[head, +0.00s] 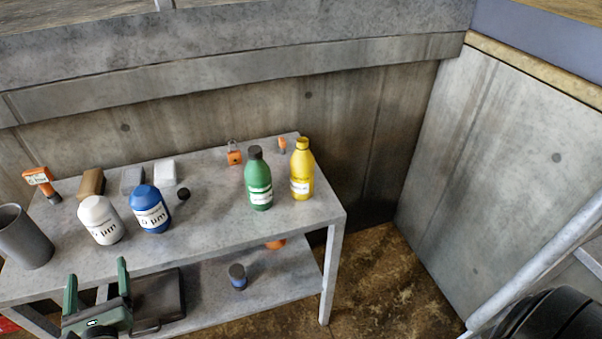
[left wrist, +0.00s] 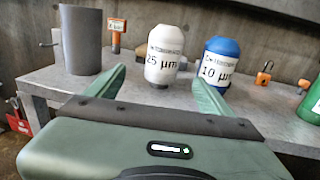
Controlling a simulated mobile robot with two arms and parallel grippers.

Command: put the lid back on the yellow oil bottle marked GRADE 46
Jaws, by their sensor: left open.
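The yellow bottle (head: 302,178) stands upright near the right end of the grey table in the head view. Its label is too small to read, and its top shows yellow with no dark cap like the green bottle's. A small dark round piece (head: 183,193), which looks like a lid, lies on the table right of the blue canister. My left gripper (head: 97,283) is open and empty at the table's front left, far from the yellow bottle. In the left wrist view its fingers (left wrist: 158,82) point toward the white canister, with nothing held. My right gripper is not in view.
A green bottle (head: 258,180) with a dark cap stands just left of the yellow one. White (head: 100,220) and blue (head: 150,209) canisters, a grey cylinder (head: 24,238), several blocks and an orange padlock (head: 234,154) share the table (head: 215,222). Its front middle is clear.

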